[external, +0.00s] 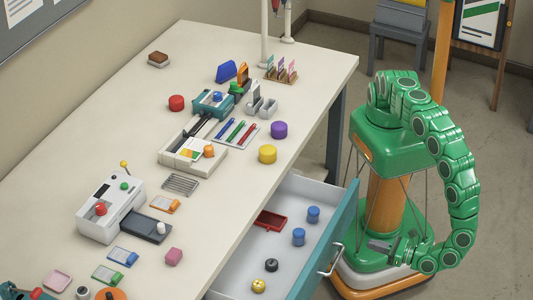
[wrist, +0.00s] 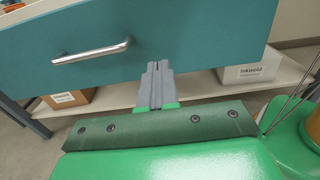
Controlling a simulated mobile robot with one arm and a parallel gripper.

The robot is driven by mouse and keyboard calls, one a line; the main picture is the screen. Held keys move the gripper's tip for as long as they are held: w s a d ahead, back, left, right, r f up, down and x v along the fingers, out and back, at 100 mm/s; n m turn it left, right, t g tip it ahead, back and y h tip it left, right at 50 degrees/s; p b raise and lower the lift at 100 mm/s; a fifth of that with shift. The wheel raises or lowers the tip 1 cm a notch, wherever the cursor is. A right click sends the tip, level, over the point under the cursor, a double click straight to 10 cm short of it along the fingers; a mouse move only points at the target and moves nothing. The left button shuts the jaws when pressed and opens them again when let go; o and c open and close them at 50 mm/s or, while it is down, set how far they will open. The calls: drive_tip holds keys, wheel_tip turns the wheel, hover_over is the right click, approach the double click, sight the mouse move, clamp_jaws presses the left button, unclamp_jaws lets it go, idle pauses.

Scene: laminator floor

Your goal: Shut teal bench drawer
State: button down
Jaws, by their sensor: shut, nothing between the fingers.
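The teal bench drawer (external: 345,225) stands pulled out from the white-topped bench, with its pale inside open to view. Its teal front fills the upper part of the wrist view (wrist: 200,40). The silver bar handle (external: 332,260) is on that front and shows left of my fingers in the wrist view (wrist: 92,50). My gripper (external: 370,244) is shut and empty, just outside the drawer front and pointing at it. In the wrist view the grey fingertips (wrist: 158,66) overlap the front's lower edge, right of the handle. I cannot tell whether they touch it.
The benchtop (external: 240,65) carries many small items. Boxes (wrist: 250,70) sit on a low shelf (wrist: 195,86) beneath the drawer.

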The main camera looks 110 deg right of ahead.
sight(278, 222)
drive_tip(key=x, duration=1)
drive_tip(key=shift+w+d, duration=0.1)
drive_tip(key=x, duration=2.4)
drive_tip(key=shift+w+d+f, duration=0.1)
drive_tip(key=shift+w+d, duration=0.2)
drive_tip(key=v, duration=1.5)
